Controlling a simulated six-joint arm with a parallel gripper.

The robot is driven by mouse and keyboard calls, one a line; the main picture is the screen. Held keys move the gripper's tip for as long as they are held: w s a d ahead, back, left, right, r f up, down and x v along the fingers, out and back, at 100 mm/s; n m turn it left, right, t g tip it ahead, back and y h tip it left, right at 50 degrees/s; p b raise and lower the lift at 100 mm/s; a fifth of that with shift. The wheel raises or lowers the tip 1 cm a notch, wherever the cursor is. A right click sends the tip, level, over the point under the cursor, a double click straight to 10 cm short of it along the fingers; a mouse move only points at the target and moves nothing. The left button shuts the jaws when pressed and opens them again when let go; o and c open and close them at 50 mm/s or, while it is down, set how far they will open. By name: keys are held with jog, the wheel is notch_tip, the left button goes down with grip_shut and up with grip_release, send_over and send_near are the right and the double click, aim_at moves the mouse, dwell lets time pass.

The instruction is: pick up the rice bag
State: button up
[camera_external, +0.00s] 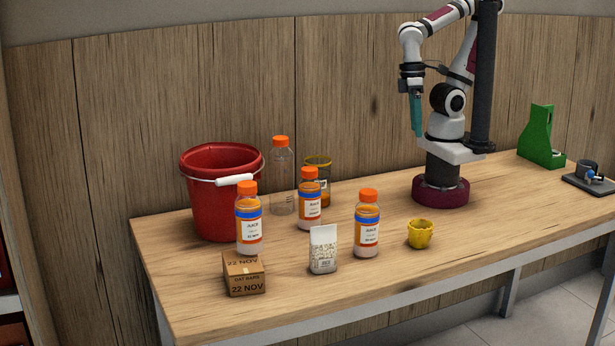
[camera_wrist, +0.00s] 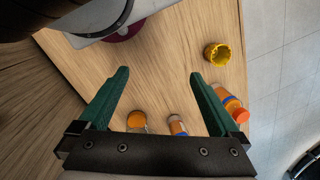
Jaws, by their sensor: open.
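The rice bag (camera_external: 323,250) is a small white and clear packet with pale grains. It stands upright near the front edge of the table in the external view, between the cardboard box and a juice bottle. I cannot make it out in the wrist view. My gripper (camera_external: 416,133) hangs pointing down, high above the table near my base, well behind and to the right of the rice bag. In the wrist view its two green fingers (camera_wrist: 158,82) are spread apart with nothing between them but bare table below.
A juice bottle (camera_external: 367,226) stands right of the bag, a cardboard box (camera_external: 244,275) left, another bottle (camera_external: 310,203) behind. A yellow cup (camera_external: 420,234) sits farther right; it also shows in the wrist view (camera_wrist: 217,54). A red bucket (camera_external: 215,200) stands back left. The table's right-front area is clear.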

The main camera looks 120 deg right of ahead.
jog(key=shift+c, duration=1.1)
